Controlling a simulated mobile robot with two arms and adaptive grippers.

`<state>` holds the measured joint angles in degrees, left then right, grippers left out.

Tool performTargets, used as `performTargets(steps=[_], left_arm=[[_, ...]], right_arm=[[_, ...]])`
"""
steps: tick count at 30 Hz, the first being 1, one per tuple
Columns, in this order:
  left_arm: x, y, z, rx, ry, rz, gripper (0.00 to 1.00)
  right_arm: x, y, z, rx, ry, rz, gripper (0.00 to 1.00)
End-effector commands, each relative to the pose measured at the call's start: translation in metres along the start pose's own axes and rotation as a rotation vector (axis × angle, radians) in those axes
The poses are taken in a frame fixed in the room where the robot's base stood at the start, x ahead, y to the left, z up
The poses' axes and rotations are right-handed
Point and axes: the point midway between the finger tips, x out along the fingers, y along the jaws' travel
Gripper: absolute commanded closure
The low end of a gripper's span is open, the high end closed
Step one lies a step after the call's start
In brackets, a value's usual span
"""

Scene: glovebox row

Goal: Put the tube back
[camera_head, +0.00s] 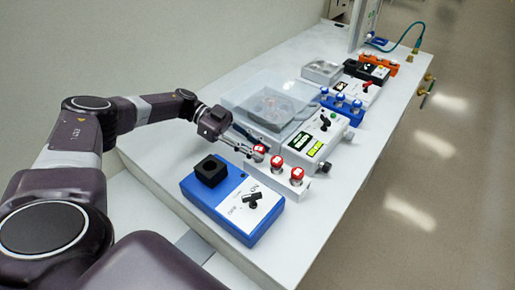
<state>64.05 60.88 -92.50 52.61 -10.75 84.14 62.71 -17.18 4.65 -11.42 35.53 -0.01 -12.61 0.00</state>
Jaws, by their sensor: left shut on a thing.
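My left gripper (252,147) reaches in from the left and is shut on a red-capped tube (260,151). This tube is at the left end of a white rack (272,182). I cannot tell whether its lower end sits in the rack or just above it. Two more red-capped tubes stand in the rack, one in the middle (276,163) and one at the right end (297,175). My right gripper is not in view.
A blue device (225,212) with a black block (210,170) and a dial stands in front. A clear-lidded box (265,98) is behind the gripper. A white device (315,140), a blue rack (342,106) and an orange rack (378,62) stand farther along the white bench (360,155).

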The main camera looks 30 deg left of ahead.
Motion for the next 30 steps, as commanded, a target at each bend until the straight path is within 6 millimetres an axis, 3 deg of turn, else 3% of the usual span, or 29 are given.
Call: performTargets(steps=[6, 7, 12, 23, 30], left_arm=[[0.001, 0.000, 0.004, 0.000, 0.001, 0.000, 0.99], [0.001, 0.000, 0.004, 0.000, 0.001, 0.000, 0.76], [0.001, 0.000, 0.003, 0.000, 0.001, 0.000, 0.59], [-0.002, 0.000, -0.003, 0.000, 0.000, -0.001, 0.59], [-0.045, -0.002, 0.004, 0.003, -0.001, -0.007, 0.59]], right_arm=[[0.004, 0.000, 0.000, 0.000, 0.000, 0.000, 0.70], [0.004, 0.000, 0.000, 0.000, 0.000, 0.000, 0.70], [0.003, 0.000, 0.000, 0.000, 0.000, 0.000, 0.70], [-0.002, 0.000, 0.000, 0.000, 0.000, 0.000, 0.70], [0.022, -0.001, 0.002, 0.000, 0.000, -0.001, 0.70]])
